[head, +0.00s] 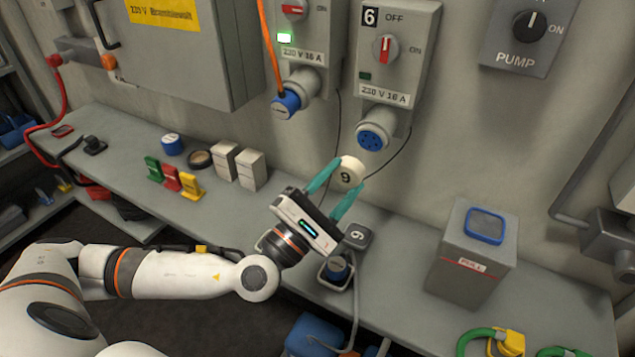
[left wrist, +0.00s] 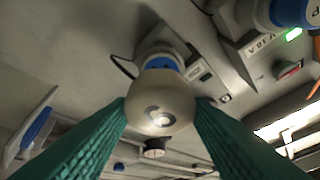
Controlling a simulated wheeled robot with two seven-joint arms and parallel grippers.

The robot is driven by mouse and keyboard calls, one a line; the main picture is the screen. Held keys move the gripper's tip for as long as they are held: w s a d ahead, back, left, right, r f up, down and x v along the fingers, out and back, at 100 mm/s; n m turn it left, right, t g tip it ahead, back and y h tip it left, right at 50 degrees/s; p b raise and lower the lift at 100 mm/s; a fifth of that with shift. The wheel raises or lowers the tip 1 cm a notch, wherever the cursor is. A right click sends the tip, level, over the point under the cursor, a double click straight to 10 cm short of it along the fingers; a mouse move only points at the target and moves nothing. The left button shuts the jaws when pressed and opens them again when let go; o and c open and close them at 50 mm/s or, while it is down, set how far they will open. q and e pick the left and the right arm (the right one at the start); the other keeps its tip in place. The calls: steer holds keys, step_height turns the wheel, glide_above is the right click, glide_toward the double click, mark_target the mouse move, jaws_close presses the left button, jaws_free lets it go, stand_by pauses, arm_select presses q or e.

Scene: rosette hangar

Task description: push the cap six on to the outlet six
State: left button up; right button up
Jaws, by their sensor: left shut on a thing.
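Outlet six (head: 374,138) is a round blue socket on a grey collar under the switch box marked 6. The cap is just below and left of the outlet, apparently apart from it. In the left wrist view the cap (left wrist: 160,103) is between the fingers and partly covers the outlet's blue face (left wrist: 163,62). My right gripper is not in view.
A neighbouring outlet (head: 286,103) with a blue plug and orange cable is to the left. Thin black cords hang by outlet six. A grey box (head: 470,262) with a blue-framed top stands at right on the bench. Small blocks and colored tags (head: 172,178) are on the left bench.

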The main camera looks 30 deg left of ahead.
mark_target(342, 179)
arm_select(q)
steer(key=shift+s+d+r+m, duration=0.2)
steer(key=shift+s+r+m, duration=0.1)
steer(key=shift+s, duration=0.25)
steer(key=shift+w+d, duration=0.1)
steer(key=shift+d, duration=0.15)
steer(key=shift+w+a, duration=0.1)
steer(key=shift+w, duration=0.15)
steer(key=shift+w+r, duration=0.2)
steer(key=shift+w, duration=0.9)
steer(key=shift+w+r, duration=0.15)
steer(key=shift+w, duration=1.35)
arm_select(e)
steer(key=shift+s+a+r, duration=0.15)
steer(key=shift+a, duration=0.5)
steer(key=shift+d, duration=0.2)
arm_select(q)
steer(key=shift+w+r, duration=0.15)
steer(key=shift+w, duration=0.3)
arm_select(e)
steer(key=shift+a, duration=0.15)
